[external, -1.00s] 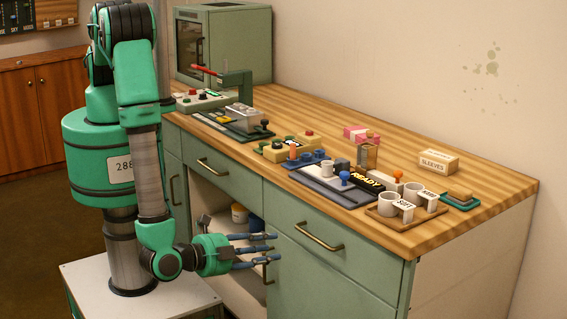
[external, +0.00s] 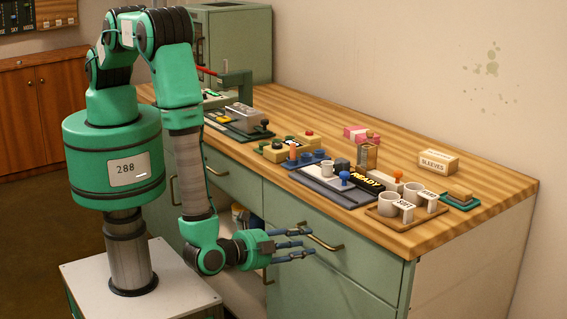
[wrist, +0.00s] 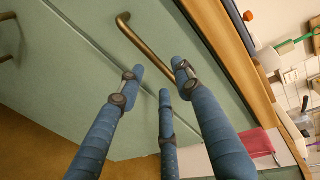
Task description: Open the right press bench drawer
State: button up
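The right press bench drawer (external: 360,257) is a green front under the wooden top and sits flush with the bench. Its brass bar handle (external: 323,243) also shows in the wrist view (wrist: 146,46). My gripper (external: 308,243) is in front of this drawer, its blue fingers spread and pointing at the handle. In the wrist view my gripper (wrist: 160,80) has three fingers apart with nothing between them. One fingertip is close to one end of the handle; I cannot tell whether it touches.
The wooden bench top (external: 480,190) holds a tray with two white cups (external: 391,205), a grey board with a blue-knobbed stamp (external: 345,178) and several small tools. A green cabinet door with a vertical handle (external: 267,276) is below. An open shelf bay is behind my wrist.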

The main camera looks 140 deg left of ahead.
jog(key=x, duration=0.2)
jog(key=shift+a, duration=0.35)
jog(key=shift+c, duration=0.3)
grip_shut()
